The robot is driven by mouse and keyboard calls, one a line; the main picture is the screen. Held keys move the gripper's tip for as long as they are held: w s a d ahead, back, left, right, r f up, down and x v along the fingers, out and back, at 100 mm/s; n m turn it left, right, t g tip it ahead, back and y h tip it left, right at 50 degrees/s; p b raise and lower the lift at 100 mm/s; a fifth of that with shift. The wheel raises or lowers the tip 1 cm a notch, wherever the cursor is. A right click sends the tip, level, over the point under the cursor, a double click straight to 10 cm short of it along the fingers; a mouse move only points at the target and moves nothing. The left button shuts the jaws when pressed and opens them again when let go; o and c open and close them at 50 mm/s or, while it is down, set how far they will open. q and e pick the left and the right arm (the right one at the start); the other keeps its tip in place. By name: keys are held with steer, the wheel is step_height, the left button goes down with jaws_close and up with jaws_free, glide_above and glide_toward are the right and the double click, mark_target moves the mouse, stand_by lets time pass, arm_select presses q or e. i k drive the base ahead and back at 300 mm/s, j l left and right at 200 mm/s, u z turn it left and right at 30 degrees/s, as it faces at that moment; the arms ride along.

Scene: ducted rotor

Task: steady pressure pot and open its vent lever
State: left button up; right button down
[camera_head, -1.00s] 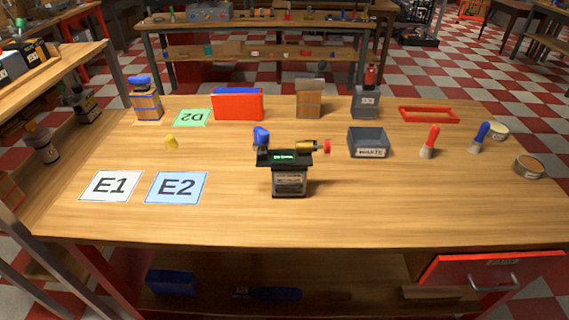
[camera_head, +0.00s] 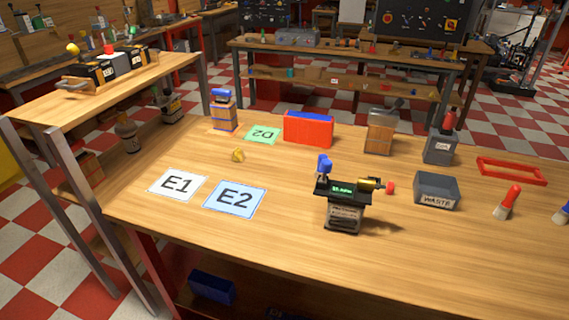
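No label in view reads as a pressure pot, and I cannot tell for sure which container it is. A wooden-sided container with a grey top (camera_head: 381,133) stands at the back of the table, with a dark lever-like piece on its top. A wooden container with a blue top (camera_head: 223,113) stands at the back left. A grey container with a red-topped piece (camera_head: 440,146) stands at the back right. A small black-topped device with a green display (camera_head: 344,208) stands at front centre, with a brass and red piece at its right side. Neither gripper is in view.
Flat cards E1 (camera_head: 178,184), E2 (camera_head: 235,199) and D2 (camera_head: 263,134) lie on the table. A red and blue box (camera_head: 308,130), a grey WASTE bin (camera_head: 437,191), a red frame (camera_head: 511,171) and a red-handled brush (camera_head: 507,203) stand around. The front right tabletop is clear.

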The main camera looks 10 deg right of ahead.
mark_target(325, 166)
steer(key=k+l+u, duration=0.2)
steer(key=l, duration=0.25)
steer(key=l+u, duration=0.2)
steer(key=l, duration=0.25)
steer(key=k+l+u, duration=0.2)
steer(key=l, duration=0.2)
steer(key=k+l+u, duration=0.2)
steer(key=l, duration=0.15)
steer(key=k+l+u, duration=0.2)
steer(key=l, duration=0.2)
steer(key=k+l, duration=1)
steer(key=k, duration=0.7)
steer(key=z, duration=0.5)
steer(key=i+j+z, duration=0.35)
steer(key=j+z, duration=0.4)
steer(key=i+j+z, duration=0.2)
steer(key=j+z, duration=0.15)
steer(key=i+j+z, duration=0.15)
steer(key=j, duration=0.9)
steer(key=i+j+z, duration=0.1)
steer(key=j, duration=0.95)
steer(key=j+z, duration=0.15)
steer(key=j, duration=0.95)
steer(key=i, duration=0.05)
